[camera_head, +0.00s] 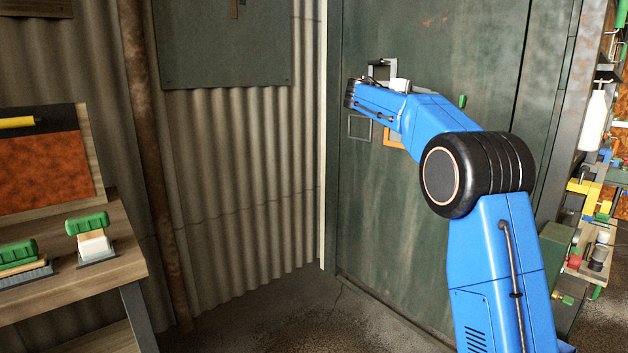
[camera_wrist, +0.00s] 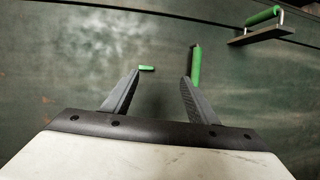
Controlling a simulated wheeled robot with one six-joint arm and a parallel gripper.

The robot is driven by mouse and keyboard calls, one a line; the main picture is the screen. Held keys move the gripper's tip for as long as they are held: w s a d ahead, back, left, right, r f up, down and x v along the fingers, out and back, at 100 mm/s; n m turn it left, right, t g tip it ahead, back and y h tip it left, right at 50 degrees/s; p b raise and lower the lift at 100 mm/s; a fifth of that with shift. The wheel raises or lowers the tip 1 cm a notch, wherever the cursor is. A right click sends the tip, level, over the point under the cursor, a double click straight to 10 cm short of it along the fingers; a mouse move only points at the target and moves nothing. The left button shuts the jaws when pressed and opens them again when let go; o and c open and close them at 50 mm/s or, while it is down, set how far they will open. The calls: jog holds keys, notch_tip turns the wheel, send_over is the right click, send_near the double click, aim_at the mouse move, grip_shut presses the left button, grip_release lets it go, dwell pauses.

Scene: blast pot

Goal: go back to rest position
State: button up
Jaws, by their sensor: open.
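My gripper (camera_wrist: 160,77) is open and empty in the wrist view, its two dark fingers apart. It faces a worn dark green metal panel (camera_wrist: 90,60). A green bar (camera_wrist: 196,66) shows just beyond the right fingertip, and a small green piece (camera_wrist: 146,68) shows near the left fingertip. I cannot tell how far they are from the fingers. In the head view my blue arm is bent at its black elbow and reaches left in front of the green panel (camera_head: 440,60). The fingers are not clearly visible there.
A green handle on a bracket (camera_wrist: 263,15) juts out at upper right in the wrist view. In the head view, a wooden bench (camera_head: 120,245) with green-handled brushes (camera_head: 88,222) stands left. Shelves with tools (camera_head: 600,190) stand right. Floor (camera_head: 290,315) between bench and panel is clear.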

jog(key=s+f+y, duration=0.3)
jog(key=s+f, duration=0.2)
jog(key=s, duration=0.5)
jog(key=s+f+y, duration=0.2)
jog(key=s+f, duration=0.3)
jog(key=s, duration=0.5)
jog(key=s+f+y, duration=0.3)
jog(key=s+f, duration=0.1)
jog(key=s, duration=0.6)
jog(key=s+a+f+m+y, duration=0.1)
jog(key=s+a+f+y, duration=0.2)
jog(key=s+f, duration=0.9)
jog(key=s+a+f+m+y, duration=0.2)
jog(key=s+a+f+y, duration=0.2)
jog(key=s+a+f, duration=0.4)
jog(key=s+f, duration=0.5)
jog(key=s, duration=0.5)
jog(key=shift+s+y, duration=0.3)
jog(key=shift+s, duration=0.05)
